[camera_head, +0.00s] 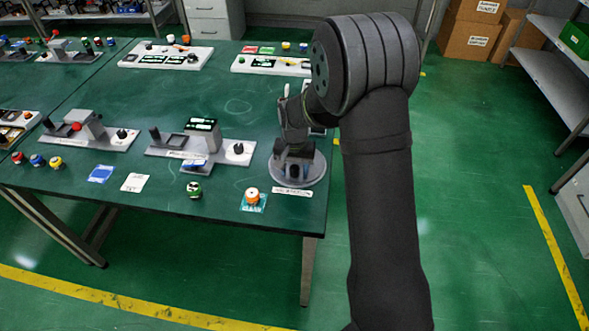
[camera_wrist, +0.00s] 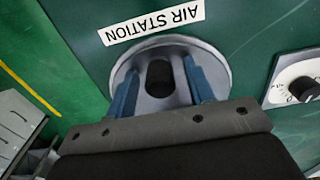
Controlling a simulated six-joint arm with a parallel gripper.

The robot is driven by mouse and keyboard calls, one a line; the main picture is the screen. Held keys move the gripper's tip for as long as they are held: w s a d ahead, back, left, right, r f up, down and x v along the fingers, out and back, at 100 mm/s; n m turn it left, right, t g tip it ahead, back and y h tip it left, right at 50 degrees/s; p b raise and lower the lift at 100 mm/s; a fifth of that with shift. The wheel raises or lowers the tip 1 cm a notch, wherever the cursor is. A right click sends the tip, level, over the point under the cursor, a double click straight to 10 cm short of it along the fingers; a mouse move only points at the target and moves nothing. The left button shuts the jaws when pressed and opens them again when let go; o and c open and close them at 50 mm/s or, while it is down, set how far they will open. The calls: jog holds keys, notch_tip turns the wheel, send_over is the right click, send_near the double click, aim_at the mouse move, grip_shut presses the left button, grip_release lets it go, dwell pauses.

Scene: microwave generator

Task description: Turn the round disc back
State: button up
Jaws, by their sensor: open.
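The round grey disc (camera_head: 316,172) lies at the table's right front corner, and it also shows in the wrist view (camera_wrist: 217,70). A dark upright piece (camera_wrist: 159,76) stands at its middle. My gripper (camera_head: 294,160) is over the disc and points down at it. In the wrist view my gripper (camera_wrist: 160,85) is open, with one blue finger on each side of the dark piece. A gap shows between the fingers and that piece. The near part of the disc is hidden behind my gripper's body.
An "AIR STATION" label (camera_wrist: 152,22) lies beside the disc. Left of the disc stands a grey station with a black knob (camera_head: 238,148). An orange-and-white button (camera_head: 252,195) and a green round piece (camera_head: 194,189) are near the front edge.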

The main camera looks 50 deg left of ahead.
jog(key=shift+c, duration=0.2)
grip_shut()
